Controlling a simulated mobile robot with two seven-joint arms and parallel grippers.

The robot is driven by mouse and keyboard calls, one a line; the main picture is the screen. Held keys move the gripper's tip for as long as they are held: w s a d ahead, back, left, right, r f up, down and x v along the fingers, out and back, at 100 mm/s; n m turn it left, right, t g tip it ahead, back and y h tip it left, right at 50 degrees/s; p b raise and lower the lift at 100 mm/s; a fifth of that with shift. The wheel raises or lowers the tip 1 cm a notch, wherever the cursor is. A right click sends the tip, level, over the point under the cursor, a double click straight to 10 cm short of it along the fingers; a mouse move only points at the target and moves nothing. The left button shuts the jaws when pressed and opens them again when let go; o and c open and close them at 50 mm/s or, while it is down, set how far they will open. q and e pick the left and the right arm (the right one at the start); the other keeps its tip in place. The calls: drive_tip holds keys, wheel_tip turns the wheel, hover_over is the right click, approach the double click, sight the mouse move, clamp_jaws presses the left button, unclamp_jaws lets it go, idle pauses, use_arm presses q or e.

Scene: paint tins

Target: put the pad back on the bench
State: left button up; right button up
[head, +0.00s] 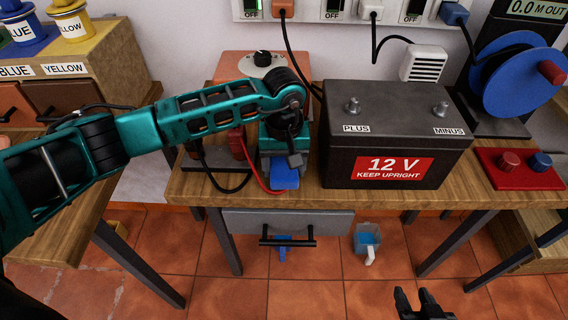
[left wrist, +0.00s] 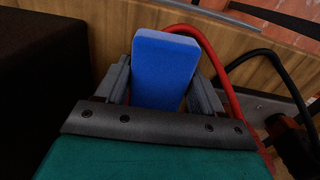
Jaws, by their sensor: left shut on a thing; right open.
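The blue pad (head: 285,176) is between the fingers of my left gripper (head: 288,160), which is shut on it. They are at the front part of the wooden bench (head: 225,186), just left of the black battery. In the left wrist view the pad (left wrist: 163,65) stands up between the two grey fingers. I cannot tell whether the pad touches the bench top. My right gripper (head: 424,302) is open and empty, low in front of the bench over the floor.
The 12 V battery (head: 390,130) stands close right of the pad. Red and black cables (head: 250,165) run beside the left gripper. A red board with two knobs (head: 530,168) lies at the right. A jug (head: 367,240) stands below the bench, beside a drawer (head: 287,225).

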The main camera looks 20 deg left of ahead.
use_arm(q)
drive_tip(key=shift+f, duration=0.2)
drive_tip(key=o, duration=1)
